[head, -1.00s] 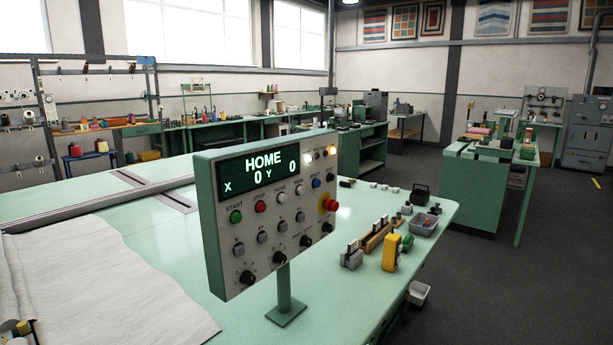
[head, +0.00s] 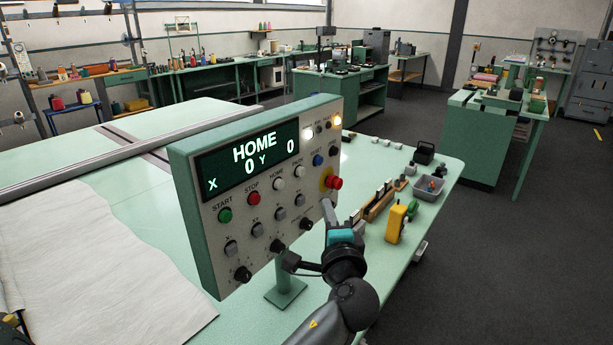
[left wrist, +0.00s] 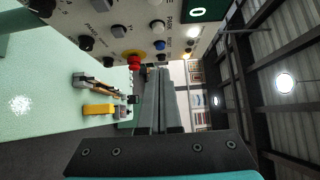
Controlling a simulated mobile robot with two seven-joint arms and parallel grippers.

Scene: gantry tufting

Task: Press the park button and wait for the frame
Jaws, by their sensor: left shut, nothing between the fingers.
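The control panel (head: 262,190) stands on a green post at the table, its screen (head: 247,162) reading HOME, X 0, Y 0. The park button (head: 298,171) is a white round button in the top row, between the white home button (head: 278,184) and a blue button (head: 318,160). It also shows in the left wrist view (left wrist: 157,26). My left gripper (head: 327,204) is shut and empty, in front of the panel's lower right, below the red emergency knob (head: 335,183). In the left wrist view its fingers (left wrist: 160,72) point toward the panel, apart from the park button. My right gripper is not in view.
A metal gantry beam (head: 130,155) crosses the green table, with white cloth (head: 95,255) in front. Two lamps glow at the panel's top right. A yellow tool (head: 396,223), a wooden block and a grey bin (head: 429,187) lie right of the panel. Dark floor is clear farther right.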

